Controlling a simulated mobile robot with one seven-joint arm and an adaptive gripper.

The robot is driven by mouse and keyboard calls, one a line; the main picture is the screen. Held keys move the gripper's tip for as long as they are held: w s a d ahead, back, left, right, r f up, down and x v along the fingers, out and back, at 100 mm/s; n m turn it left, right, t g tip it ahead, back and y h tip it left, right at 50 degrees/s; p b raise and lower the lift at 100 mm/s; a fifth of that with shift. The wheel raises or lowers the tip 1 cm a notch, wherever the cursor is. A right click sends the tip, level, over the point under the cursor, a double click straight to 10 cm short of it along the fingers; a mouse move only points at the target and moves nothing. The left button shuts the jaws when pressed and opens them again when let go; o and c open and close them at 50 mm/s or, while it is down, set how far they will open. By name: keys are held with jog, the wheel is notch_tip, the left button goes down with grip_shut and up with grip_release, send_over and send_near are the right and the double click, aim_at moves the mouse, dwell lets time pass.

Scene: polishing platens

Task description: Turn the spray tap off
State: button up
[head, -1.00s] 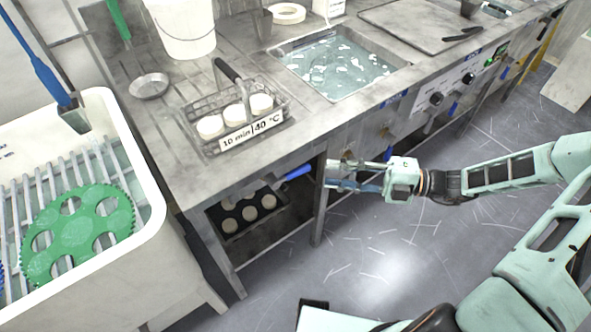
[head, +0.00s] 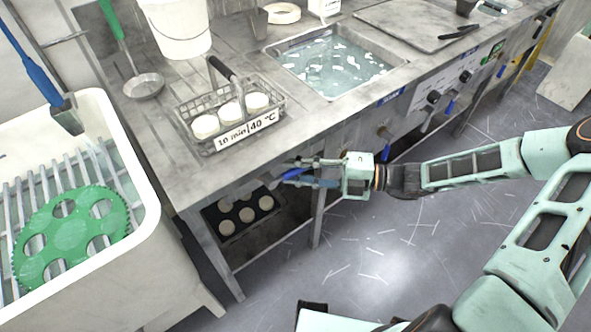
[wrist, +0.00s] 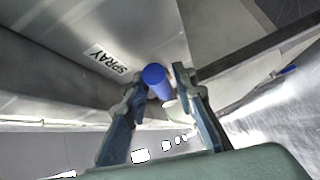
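The spray tap's blue handle (wrist: 157,80) shows in the wrist view beside a label reading SPRAY (wrist: 107,59) on the metal panel. My gripper (wrist: 158,82) is open, with one finger on each side of the handle's end; I cannot tell whether either finger touches it. In the head view the blue handle (head: 292,174) sticks out under the bench front, partly hidden by my gripper (head: 300,172). The tap's body is mostly hidden.
The metal bench (head: 165,165) carries a wire basket (head: 189,122) of white pieces and a water basin (head: 331,64). A bench leg (head: 317,217) stands just below my gripper. A white tub (head: 150,238) stands left. The floor (head: 400,270) is open at right.

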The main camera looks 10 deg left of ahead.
grip_shut()
jog(key=shift+f, duration=0.15)
jog(key=s+a+f+m+t+y+b, duration=0.2)
jog(key=m+t, duration=0.5)
jog(key=m, duration=0.4)
jog(key=s+a+f+m+t+y+b, duration=0.2)
jog(key=m+t+b, duration=0.4)
jog(key=m, duration=0.5)
jog(key=shift+s+f+t+y, duration=0.5)
jog(key=shift+f+y, duration=0.4)
jog(key=shift+f, duration=0.05)
jog(key=shift+a+t, duration=0.15)
jog(key=shift+t, duration=0.15)
jog(key=shift+o, duration=1.5)
grip_release()
jog(key=shift+r, duration=0.1)
